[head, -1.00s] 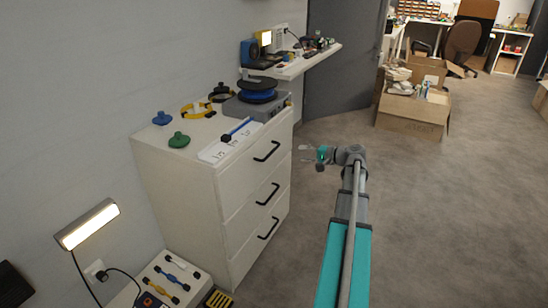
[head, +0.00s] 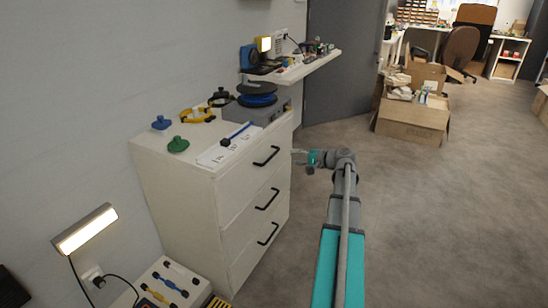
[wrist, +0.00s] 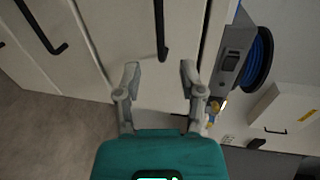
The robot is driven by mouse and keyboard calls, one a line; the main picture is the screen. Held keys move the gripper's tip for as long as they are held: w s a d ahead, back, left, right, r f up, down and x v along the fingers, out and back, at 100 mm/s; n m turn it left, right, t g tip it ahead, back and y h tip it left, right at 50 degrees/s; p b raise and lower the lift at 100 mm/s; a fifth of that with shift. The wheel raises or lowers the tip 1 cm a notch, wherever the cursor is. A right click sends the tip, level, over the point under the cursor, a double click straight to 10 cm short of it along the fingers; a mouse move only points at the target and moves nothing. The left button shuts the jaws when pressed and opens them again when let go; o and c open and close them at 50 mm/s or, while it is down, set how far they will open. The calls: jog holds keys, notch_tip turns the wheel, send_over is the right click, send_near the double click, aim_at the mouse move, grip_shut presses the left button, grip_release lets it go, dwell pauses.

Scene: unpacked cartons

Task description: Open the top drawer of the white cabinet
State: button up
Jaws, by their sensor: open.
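The white cabinet (head: 180,195) stands against the wall at the left in the head view. Its three drawers look shut. The top drawer (head: 240,175) has a black bar handle (head: 266,156). My gripper (head: 297,157) is just right of that handle and close to the cabinet's drawer side. In the wrist view, my gripper (wrist: 160,70) is open and empty, fingers spread. The top drawer's handle (wrist: 161,30) lies ahead, in line with the gap between the fingertips; whether it reaches between them I cannot tell.
A wall shelf (head: 295,70) is behind. Open cartons (head: 412,118) stand further off. The floor to the right is clear.

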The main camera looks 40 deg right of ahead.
aim_at(274, 155)
jog(key=b+x, duration=0.1)
jog(key=x, duration=0.9)
jog(key=shift+b, duration=0.4)
jog(key=shift+c, duration=0.3)
grip_shut()
